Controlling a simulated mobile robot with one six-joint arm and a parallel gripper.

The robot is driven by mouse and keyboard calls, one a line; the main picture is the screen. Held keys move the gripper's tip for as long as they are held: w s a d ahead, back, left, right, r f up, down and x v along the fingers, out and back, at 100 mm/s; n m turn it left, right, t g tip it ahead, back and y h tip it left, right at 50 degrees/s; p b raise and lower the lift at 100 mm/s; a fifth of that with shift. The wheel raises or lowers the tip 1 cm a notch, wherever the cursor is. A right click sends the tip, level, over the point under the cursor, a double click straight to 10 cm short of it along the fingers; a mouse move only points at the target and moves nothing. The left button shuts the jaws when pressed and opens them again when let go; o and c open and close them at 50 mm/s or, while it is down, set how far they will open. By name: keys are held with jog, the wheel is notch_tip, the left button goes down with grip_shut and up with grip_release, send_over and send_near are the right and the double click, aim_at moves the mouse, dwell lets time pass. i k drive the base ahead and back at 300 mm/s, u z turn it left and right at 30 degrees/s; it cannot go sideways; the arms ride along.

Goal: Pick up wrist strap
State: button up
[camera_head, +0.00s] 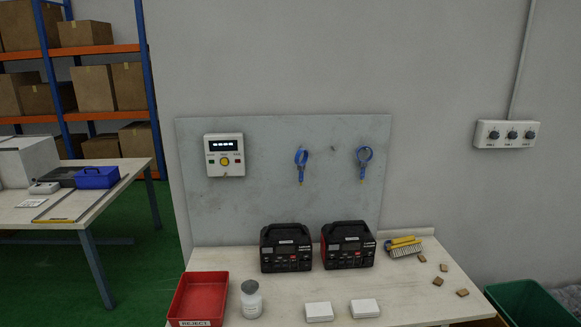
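Two blue wrist straps hang on the grey wall panel (260,205) in the head view. The left wrist strap (301,165) hangs near the middle of the panel, with its band seen narrow and a short tail pointing down. The right wrist strap (364,161) hangs near the panel's right side, its round loop facing me more openly. Both hang above the two black power units and touch nothing else that I can see. My gripper is not in the picture.
A tester (224,155) is on the panel.

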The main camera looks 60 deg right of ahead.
aim_at(300, 166)
jog(key=i, duration=0.9)
jog(key=z, duration=0.05)
